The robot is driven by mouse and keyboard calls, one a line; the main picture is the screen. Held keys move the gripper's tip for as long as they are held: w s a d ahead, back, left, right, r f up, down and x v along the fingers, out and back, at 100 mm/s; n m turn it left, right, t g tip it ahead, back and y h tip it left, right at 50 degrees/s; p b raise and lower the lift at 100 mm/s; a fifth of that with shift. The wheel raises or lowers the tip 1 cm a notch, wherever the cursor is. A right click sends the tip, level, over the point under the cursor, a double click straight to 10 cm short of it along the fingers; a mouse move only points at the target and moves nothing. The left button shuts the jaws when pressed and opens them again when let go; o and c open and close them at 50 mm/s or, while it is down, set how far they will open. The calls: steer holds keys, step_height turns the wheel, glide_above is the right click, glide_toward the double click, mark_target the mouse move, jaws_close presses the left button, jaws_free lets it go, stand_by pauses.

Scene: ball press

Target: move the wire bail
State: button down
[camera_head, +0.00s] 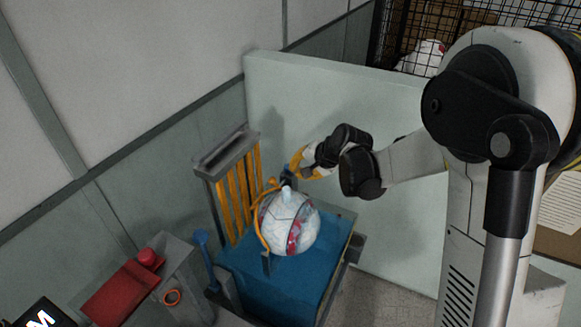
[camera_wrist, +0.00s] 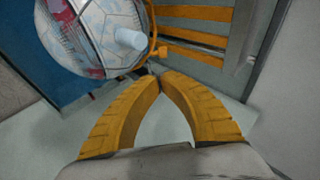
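The wire bail (camera_head: 258,218) is a thin orange hoop curving round the left side of a white and red ball (camera_head: 290,228). The ball sits on a blue block (camera_head: 252,277) and has a pale peg on top. In the wrist view the bail (camera_wrist: 152,28) passes beside the ball (camera_wrist: 88,38), with a small orange knob near its end. My gripper (camera_head: 297,160) is above and behind the ball. In the wrist view its yellow fingers (camera_wrist: 160,77) meet at the tips, with nothing visible between them. The tips are close to the knob; contact cannot be told.
A grey frame with orange bars (camera_head: 238,190) stands behind the ball at left. A blue-knobbed lever (camera_head: 203,250) is at its left side. A grey stand with a red box (camera_head: 122,293) and a red button (camera_head: 147,257) is at lower left. A pale partition (camera_head: 330,105) stands behind.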

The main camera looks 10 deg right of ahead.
mark_target(275, 180)
steer(key=x, duration=0.4)
steer(key=b+x, duration=0.1)
steer(key=x, duration=0.3)
steer(key=b+x, duration=0.1)
steer(key=x, duration=0.4)
steer(key=shift+s+a, duration=0.15)
steer(key=shift+a, duration=0.15)
steer(key=shift+f, duration=0.1)
steer(key=shift+w+a+f, duration=0.2)
steer(key=shift+a, duration=0.1)
steer(key=a+f+g+h, duration=0.1)
steer(key=w+a+f+g+h+b, duration=0.1)
steer(key=w+f+g+h+b, duration=0.1)
steer(key=f+h, duration=0.1)
steer(key=shift+a, duration=0.4)
